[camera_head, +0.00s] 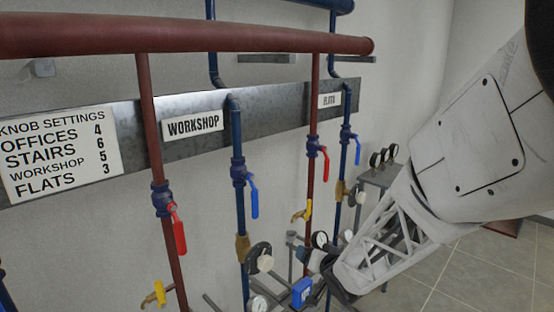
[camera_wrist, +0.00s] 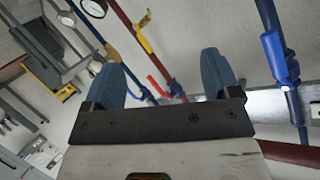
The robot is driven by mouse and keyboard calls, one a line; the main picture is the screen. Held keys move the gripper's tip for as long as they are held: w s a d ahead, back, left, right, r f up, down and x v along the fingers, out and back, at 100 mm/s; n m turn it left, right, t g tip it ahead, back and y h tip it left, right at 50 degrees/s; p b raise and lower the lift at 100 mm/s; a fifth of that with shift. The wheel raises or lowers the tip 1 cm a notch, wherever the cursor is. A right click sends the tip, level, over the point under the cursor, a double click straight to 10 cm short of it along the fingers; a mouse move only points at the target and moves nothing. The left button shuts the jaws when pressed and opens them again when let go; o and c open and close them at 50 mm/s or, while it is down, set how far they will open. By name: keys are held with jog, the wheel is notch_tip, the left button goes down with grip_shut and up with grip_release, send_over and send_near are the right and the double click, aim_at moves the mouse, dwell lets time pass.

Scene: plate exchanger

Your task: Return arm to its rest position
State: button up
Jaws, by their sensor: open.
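My arm reaches in from the right in the head view, its white end tilted down toward the lower middle. My gripper (camera_wrist: 160,68) shows in the wrist view with its two blue-grey fingers spread apart and nothing between them. In the head view its dark end (camera_head: 338,288) is low, close to or in front of the pipework at the flats section; I cannot tell whether it touches anything. Beyond the fingers in the wrist view are a red-handled valve (camera_wrist: 158,86) and a blue pipe valve (camera_wrist: 280,58).
A thick red pipe (camera_head: 190,34) crosses the top. Vertical pipes carry a red lever (camera_head: 178,230), blue lever (camera_head: 254,197) and yellow lever (camera_head: 302,211). A dial knob (camera_head: 260,259) sits left of my gripper. A settings sign (camera_head: 58,155) hangs left. Open tiled floor (camera_head: 490,270) lies right.

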jog(key=s+d+r+g+h, duration=0.2)
jog(key=s+d+r+h, duration=0.15)
jog(key=s, duration=0.35)
jog(key=s+d+r+g+h, duration=0.2)
jog(key=s+d+r, duration=0.2)
jog(key=s+r, duration=0.15)
jog(key=s+r+g, duration=0.2)
jog(key=s+g, duration=0.1)
jog(key=s, duration=0.7)
jog(key=s+r+n+g, duration=0.1)
jog(key=s+r+g, duration=0.1)
jog(key=s, duration=0.8)
jog(key=shift+s+d+r+g+y, duration=0.2)
jog(key=shift+g+y, duration=0.15)
jog(key=shift+g, duration=0.15)
